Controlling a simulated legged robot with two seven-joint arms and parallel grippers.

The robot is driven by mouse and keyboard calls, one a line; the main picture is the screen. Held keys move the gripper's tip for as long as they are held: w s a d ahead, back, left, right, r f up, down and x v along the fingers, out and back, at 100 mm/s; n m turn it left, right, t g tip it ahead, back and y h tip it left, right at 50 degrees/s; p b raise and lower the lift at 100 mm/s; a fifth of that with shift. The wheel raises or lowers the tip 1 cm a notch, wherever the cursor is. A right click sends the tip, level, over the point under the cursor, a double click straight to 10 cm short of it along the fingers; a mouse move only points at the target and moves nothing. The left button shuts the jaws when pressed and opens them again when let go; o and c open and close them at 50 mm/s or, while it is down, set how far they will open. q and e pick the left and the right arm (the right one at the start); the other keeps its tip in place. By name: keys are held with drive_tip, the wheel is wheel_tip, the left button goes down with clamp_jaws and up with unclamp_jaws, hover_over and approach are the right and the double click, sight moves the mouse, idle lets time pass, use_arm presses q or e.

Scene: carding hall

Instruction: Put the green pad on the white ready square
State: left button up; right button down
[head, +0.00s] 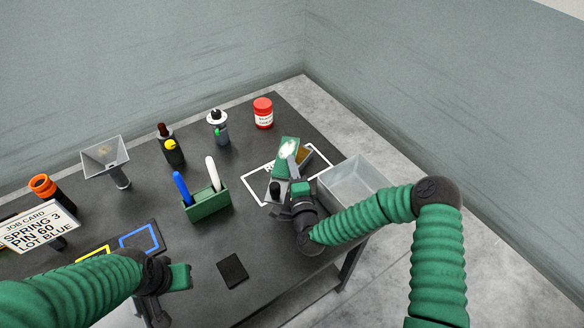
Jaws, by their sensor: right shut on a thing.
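The white ready square (257,172) is a white outline with partly covered lettering on the right part of the dark table. The green pad (284,145) shows over the square, with a bright glare on it. My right gripper (289,168) reaches over the square from the front and is shut on the green pad. The gripper hides part of the pad and square, and I cannot tell whether the pad touches the table. My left gripper (172,285) is at the front left, away from the pad; its finger opening is unclear.
A grey open bin (355,180) is right of the square. A green holder (208,205) with blue and white handles stands to the left. A red jar (263,113) and bottles (172,151) stand farther back. A black flat piece (232,270) lies in front.

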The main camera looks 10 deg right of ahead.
drive_tip(key=shift+w+d, duration=0.2)
drive_tip(key=shift+w, duration=0.65)
drive_tip(key=shift+w+d+f, duration=0.15)
drive_tip(key=shift+f, duration=0.1)
drive_tip(key=f, duration=0.3)
drive_tip(key=shift+s+d, duration=0.25)
drive_tip(key=shift+w+a, duration=0.15)
drive_tip(key=shift+f, duration=0.2)
drive_tip(key=shift+a+f+b, duration=0.15)
drive_tip(key=shift+b, duration=0.15)
use_arm(q)
drive_tip(key=shift+s+d+f, duration=0.15)
drive_tip(key=shift+f, duration=0.1)
use_arm(e)
drive_tip(key=shift+f, duration=0.1)
use_arm(q)
drive_tip(key=shift+s, duration=0.1)
use_arm(e)
drive_tip(key=shift+s+f, duration=0.1)
drive_tip(key=shift+s, duration=0.1)
